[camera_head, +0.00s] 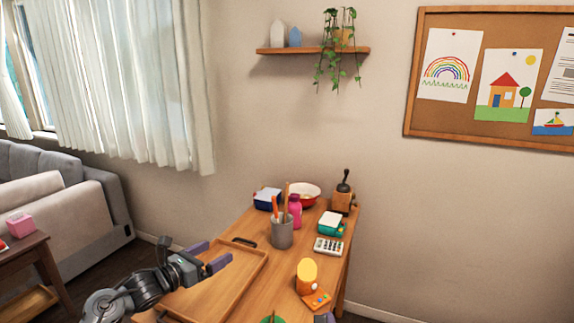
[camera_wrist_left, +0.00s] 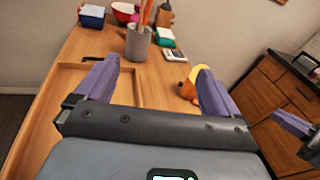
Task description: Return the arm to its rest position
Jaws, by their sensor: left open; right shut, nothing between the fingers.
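My left gripper (camera_head: 215,256) is above the wooden tray (camera_head: 262,263) at the left side of the desk. Its two purple fingers stand apart with nothing between them, as the left wrist view (camera_wrist_left: 152,85) also shows. In the left wrist view, part of my right gripper (camera_wrist_left: 291,123) shows at the right edge, shut and empty. The rest of my right arm is out of sight.
On the desk (camera_head: 240,230) stand a grey pen cup (camera_head: 282,234), pink bottle (camera_head: 295,210), red-and-white bowl (camera_head: 304,192), grinder (camera_head: 342,200), calculator (camera_head: 328,246) and yellow-orange object (camera_head: 306,272). A sofa (camera_head: 95,195) and side table (camera_head: 30,255) are at left.

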